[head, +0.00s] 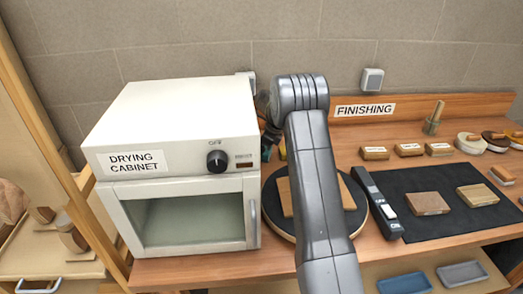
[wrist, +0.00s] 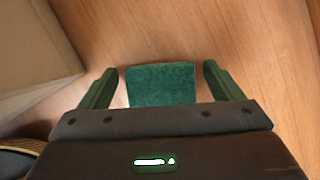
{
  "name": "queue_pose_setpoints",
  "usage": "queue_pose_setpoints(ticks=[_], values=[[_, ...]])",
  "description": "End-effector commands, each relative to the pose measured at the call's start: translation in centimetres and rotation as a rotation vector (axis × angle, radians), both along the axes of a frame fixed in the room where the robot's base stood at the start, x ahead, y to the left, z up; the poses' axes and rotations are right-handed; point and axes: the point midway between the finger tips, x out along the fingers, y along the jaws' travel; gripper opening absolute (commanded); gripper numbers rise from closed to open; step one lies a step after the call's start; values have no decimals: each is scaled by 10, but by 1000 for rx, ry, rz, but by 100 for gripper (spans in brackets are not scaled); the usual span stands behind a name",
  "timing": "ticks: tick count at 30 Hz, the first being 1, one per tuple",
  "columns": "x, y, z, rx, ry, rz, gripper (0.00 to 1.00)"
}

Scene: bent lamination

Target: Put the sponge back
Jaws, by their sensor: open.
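In the wrist view, the green sponge (wrist: 160,85) lies on the wooden bench between the two green fingers of my gripper (wrist: 161,69). The fingers are open, one on each side of the sponge, with a gap showing on both sides. The near end of the sponge is hidden by the gripper body. In the head view, my gripper (head: 270,132) is mostly hidden behind my arm, close to the right side of the drying cabinet. I cannot make out the sponge clearly there.
The white drying cabinet (head: 180,120) stands left of my arm. A round dark turntable (head: 274,200) with a wooden piece is in front. A black tool (head: 378,203) and a dark mat (head: 440,225) with wooden blocks lie right. Labelled blocks (head: 408,150) line the back.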

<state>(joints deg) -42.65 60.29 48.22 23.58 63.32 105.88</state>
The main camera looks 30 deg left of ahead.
Motion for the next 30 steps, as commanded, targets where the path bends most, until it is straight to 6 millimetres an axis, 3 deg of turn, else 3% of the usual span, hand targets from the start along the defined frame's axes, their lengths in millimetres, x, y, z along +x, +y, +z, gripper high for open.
queue_pose_setpoints(ticks=[18, 30], values=[[14, -41, 100, 2, -1, -1, 87], [15, -45, 111, 1, 0, 1, 87]])
